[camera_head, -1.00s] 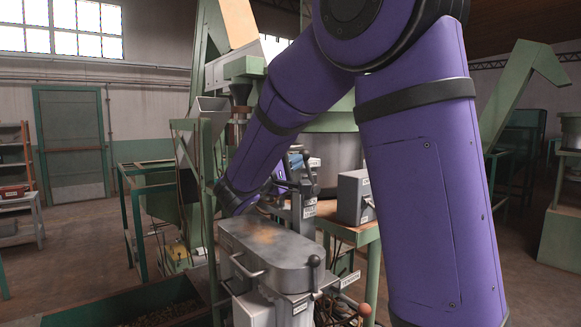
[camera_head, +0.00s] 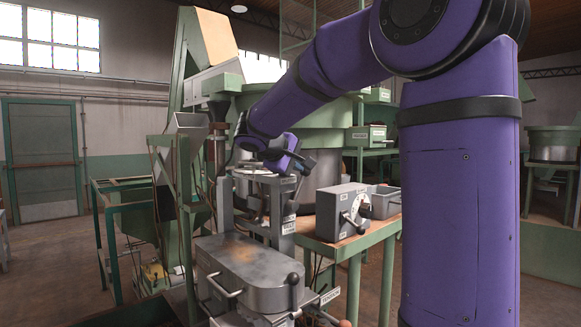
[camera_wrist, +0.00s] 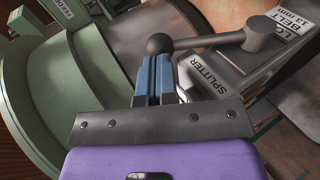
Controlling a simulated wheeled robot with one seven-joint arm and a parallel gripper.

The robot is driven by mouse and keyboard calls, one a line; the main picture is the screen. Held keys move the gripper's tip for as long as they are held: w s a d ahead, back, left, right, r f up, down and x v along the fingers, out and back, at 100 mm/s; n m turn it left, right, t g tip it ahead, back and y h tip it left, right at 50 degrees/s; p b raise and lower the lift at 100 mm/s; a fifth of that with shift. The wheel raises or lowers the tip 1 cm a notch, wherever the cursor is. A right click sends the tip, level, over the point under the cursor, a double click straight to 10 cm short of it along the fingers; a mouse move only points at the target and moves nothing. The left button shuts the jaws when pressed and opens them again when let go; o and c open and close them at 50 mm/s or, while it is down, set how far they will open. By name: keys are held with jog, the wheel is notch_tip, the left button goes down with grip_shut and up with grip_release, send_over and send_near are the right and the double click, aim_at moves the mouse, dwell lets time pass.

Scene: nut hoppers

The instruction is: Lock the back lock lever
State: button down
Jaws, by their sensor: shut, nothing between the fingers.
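A lever with a dark ball knob (camera_wrist: 158,44) shows in the wrist view. Its grey arm runs right to a round pivot (camera_wrist: 262,36) on a metal block with a "SPLITTER" label (camera_wrist: 208,75) and a partly cut-off label reading "BELT 13 mm". My gripper (camera_wrist: 152,62) is shut and empty. Its blue fingertips are right beside the knob's underside in the picture; I cannot tell whether they touch. In the head view my gripper (camera_head: 301,160) is above the grey post machine (camera_head: 283,208), and this lever is hard to make out there.
A grey rounded housing (camera_head: 245,270) with another ball-knob lever (camera_head: 293,279) stands in front. A grey control box (camera_head: 342,212) and a bin (camera_head: 383,200) sit on the wooden table at right. A large green hopper bowl (camera_wrist: 88,95) is close on the left in the wrist view.

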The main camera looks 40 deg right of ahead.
jog(key=shift+d, duration=0.45)
jog(key=shift+f, duration=0.1)
dwell(0.4)
